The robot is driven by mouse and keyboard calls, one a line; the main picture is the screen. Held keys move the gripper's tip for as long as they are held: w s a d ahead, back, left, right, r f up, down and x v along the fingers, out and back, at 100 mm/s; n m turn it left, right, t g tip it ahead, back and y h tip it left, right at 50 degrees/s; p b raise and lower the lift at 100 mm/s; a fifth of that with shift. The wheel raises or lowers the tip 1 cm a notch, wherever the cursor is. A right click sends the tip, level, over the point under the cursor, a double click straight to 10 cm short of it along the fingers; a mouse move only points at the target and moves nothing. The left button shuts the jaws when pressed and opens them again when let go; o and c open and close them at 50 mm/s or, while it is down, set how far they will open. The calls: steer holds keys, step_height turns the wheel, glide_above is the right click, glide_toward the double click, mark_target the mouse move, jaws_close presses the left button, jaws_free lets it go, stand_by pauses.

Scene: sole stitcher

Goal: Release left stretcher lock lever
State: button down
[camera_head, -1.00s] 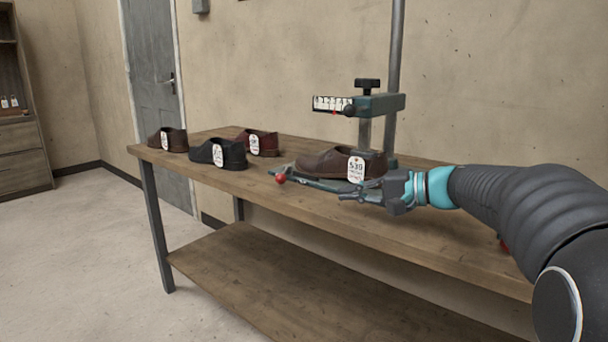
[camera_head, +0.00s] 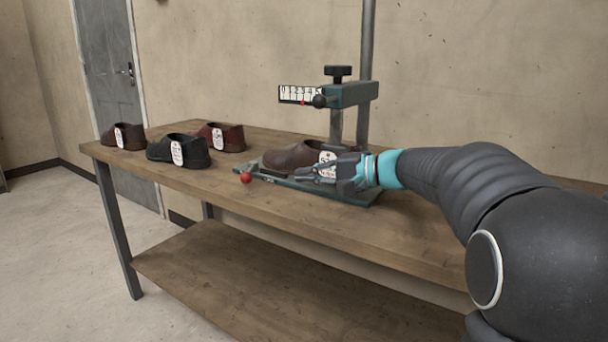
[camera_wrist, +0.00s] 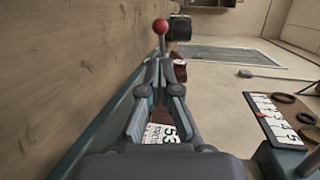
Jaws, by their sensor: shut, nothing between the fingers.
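The lock lever with a red ball knob (camera_head: 246,178) stands at the left end of the green stretcher base (camera_head: 352,197) on the bench. In the wrist view its red knob (camera_wrist: 161,26) and thin stem are straight ahead of the fingertips. My gripper (camera_head: 300,176) is shut and empty, low in front of the brown shoe on the base, to the right of the knob. In the wrist view the fingertips (camera_wrist: 160,66) meet just short of the stem; I cannot tell whether they touch it. The gripper partly hides the brown shoe (camera_head: 292,156) and its white number tag (camera_wrist: 160,134).
Three tagged shoes, brown (camera_head: 122,136), black (camera_head: 180,150) and red (camera_head: 222,136), stand on the bench (camera_head: 330,232) to the left. A green measuring head with a scale (camera_head: 300,94) and black knobs overhangs the shoe. The bench front is clear.

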mark_target(251, 177)
steer(key=x, duration=1.1)
steer(key=shift+a+p, duration=0.2)
steer(key=shift+p, duration=0.1)
